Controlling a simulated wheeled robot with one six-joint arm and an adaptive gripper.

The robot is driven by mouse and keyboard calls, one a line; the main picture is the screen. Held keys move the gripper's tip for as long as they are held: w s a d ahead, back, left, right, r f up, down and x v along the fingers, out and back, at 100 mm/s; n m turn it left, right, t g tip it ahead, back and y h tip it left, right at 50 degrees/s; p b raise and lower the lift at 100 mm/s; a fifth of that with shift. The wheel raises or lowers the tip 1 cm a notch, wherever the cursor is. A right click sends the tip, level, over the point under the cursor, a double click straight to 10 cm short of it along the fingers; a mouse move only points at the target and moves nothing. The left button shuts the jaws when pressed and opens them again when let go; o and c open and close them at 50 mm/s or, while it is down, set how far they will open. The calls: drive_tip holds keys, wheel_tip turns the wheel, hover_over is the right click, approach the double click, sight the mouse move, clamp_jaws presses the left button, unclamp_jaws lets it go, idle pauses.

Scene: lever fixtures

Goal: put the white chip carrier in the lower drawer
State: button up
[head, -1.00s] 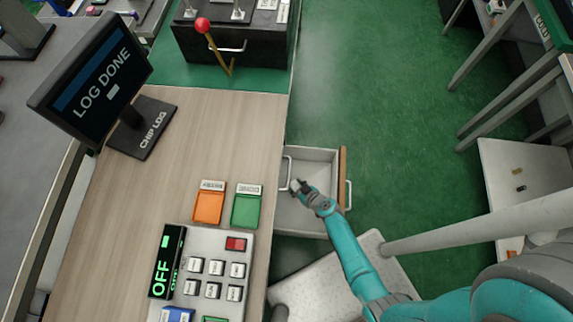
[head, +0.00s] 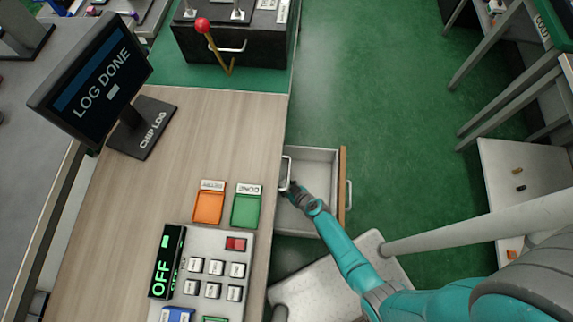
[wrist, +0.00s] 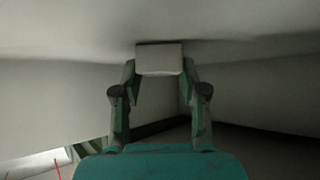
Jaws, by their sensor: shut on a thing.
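The white chip carrier (wrist: 160,59) is a small pale block between the fingertips of my gripper (wrist: 159,74) in the wrist view. My gripper is shut on it. In the head view my gripper (head: 292,190) reaches into the open lower drawer (head: 318,155), at the side nearest the desk, close by the upper handle (head: 287,173). The carrier cannot be made out in the head view. In the wrist view pale surfaces lie around the carrier; whether it touches one of them I cannot tell.
The lower drawer's front carries a handle (head: 349,195) and faces open green floor (head: 400,110). The wooden desk (head: 220,130) borders the drawer on the left. On it are an orange pad (head: 209,207), a green pad (head: 246,210), a button panel and a monitor reading LOG DONE (head: 92,80).

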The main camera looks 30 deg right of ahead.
drive_tip(key=shift+f, duration=0.1)
drive_tip(key=o, duration=1)
drive_tip(key=shift+c, duration=0.2)
drive_tip(key=shift+v, duration=3.85)
drive_tip(key=shift+w, duration=0.1)
